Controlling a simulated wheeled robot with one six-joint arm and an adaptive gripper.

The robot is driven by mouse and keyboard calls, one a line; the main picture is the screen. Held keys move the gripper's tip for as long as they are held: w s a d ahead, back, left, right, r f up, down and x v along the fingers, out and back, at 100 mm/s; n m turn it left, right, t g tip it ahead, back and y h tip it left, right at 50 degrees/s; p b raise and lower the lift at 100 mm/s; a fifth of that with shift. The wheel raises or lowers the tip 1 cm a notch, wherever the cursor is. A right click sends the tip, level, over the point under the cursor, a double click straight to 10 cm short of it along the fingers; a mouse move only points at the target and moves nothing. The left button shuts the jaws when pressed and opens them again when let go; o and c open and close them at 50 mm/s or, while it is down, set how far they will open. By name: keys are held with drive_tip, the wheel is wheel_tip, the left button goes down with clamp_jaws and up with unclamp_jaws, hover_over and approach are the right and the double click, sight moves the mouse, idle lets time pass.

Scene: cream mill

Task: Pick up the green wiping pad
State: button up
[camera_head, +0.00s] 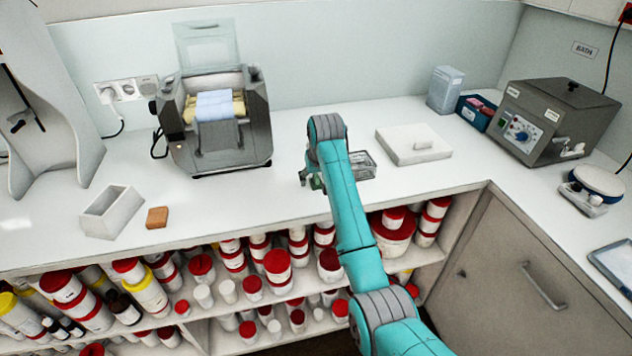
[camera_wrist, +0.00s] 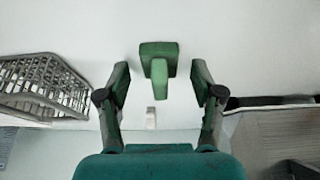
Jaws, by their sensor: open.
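The green wiping pad (camera_wrist: 158,58) shows in the wrist view as a flat block with a raised, narrower grip along its middle. It lies on the white surface. My gripper (camera_wrist: 158,84) is open, with one finger to the left of the pad's grip and one to the right. Nothing is between the fingertips that I can see them touch. In the head view my gripper (camera_head: 312,181) is low over the white counter, partly hidden by my arm. I cannot make out the pad clearly there.
A wire basket (camera_head: 362,166) stands close to the right of my gripper; it also shows in the wrist view (camera_wrist: 48,85). A grey mill (camera_head: 240,145) stands to the left. A white slab (camera_head: 402,155) lies behind the basket.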

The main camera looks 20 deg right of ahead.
drive_tip(key=c, duration=1.1)
drive_tip(key=shift+o, duration=0.2)
drive_tip(key=shift+r, duration=0.15)
wheel_tip(320, 180, up, 10)
drive_tip(key=shift+f, duration=0.1)
